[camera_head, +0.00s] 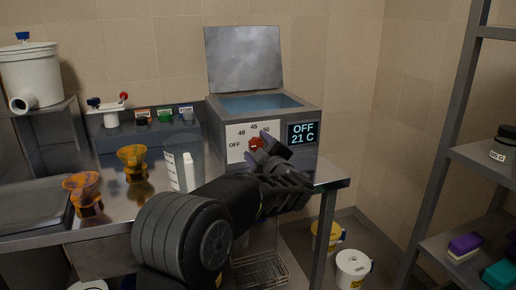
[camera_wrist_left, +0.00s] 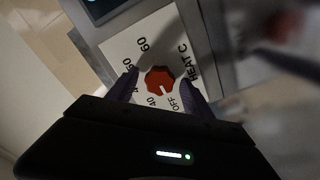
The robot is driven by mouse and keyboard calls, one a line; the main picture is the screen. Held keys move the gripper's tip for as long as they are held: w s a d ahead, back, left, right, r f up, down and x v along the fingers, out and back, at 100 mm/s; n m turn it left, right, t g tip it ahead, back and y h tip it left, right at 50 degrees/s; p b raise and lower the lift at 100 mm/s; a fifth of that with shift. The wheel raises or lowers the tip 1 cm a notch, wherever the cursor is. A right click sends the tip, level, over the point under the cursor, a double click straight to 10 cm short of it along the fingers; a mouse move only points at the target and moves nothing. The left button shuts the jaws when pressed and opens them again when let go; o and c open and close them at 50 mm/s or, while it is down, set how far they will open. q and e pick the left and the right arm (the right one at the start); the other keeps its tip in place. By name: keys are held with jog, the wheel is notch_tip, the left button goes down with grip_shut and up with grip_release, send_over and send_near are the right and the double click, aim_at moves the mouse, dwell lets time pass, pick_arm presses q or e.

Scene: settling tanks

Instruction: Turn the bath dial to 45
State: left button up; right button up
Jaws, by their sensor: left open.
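The bath (camera_head: 308,112) is a grey metal box with its lid raised and water inside. Its red dial (camera_head: 256,144) sits on a white front panel (camera_head: 235,133) marked OFF, 40, 45 and on. In the left wrist view the red dial (camera_wrist_left: 158,79) has a white mark towards OFF. The display (camera_head: 303,133) reads OFF, 21 C. My left gripper (camera_head: 257,147) is open at the panel; in the left wrist view its fingertips (camera_wrist_left: 158,84) lie on either side of the dial. Whether they touch it I cannot tell. My right gripper is not in view.
White buckets (camera_head: 352,268) stand on the floor. A shelf rack (camera_head: 455,120) is at the right.

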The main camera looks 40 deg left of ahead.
pick_arm(q)
grip_shut()
dwell(0.5)
